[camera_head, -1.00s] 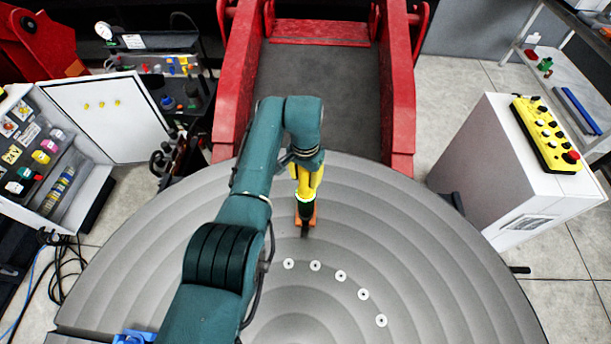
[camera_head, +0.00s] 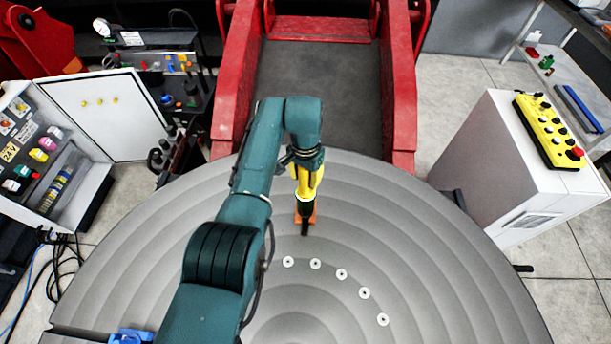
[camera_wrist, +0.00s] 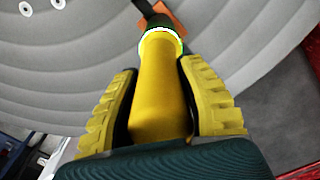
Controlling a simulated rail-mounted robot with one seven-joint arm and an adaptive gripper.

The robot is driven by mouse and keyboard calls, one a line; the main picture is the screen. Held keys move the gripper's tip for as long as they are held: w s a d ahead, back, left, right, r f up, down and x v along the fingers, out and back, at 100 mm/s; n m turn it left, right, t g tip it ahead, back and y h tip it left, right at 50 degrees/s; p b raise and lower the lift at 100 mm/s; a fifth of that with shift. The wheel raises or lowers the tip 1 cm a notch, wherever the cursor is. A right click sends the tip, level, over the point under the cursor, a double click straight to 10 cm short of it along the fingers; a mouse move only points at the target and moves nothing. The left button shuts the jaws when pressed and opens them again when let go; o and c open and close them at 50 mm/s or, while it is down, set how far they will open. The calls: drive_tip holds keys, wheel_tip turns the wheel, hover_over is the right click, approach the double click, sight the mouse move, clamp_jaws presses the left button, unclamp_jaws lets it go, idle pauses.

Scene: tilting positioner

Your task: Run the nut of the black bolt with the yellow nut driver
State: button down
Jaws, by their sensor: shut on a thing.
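My gripper (camera_wrist: 162,100) is shut around the yellow nut driver (camera_wrist: 160,75), with a ridged yellow finger on each side of its body. In the head view the yellow nut driver (camera_head: 307,187) hangs below my wrist, its dark lower end over an orange block (camera_head: 311,217) on the grey round table. In the wrist view the driver has a bright ring near its dark far end, which lies over the orange block (camera_wrist: 172,15). A dark bar (camera_head: 304,231) sticks out toward the table's middle. The bolt and its nut cannot be made out; the driver's end hides that spot.
The grey ridged table (camera_head: 440,270) carries an arc of several white washer-like discs (camera_head: 342,274). A red frame (camera_head: 398,100) stands behind it. A white cabinet with a yellow button box (camera_head: 549,131) is at right, an open control cabinet (camera_head: 100,115) at left.

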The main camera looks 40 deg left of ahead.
drive_tip(key=shift+f+b, duration=0.45)
drive_tip(key=shift+f, duration=0.1)
drive_tip(key=shift+f+b, duration=0.3)
drive_tip(key=shift+f, duration=0.05)
drive_tip(key=shift+s+f, duration=0.1)
drive_tip(key=shift+f, duration=0.25)
idle(1.2)
wheel_tip(320, 180, up, 11)
drive_tip(key=p, duration=0.9)
drive_tip(key=shift+r, duration=0.2)
drive_tip(key=shift+f, duration=0.1)
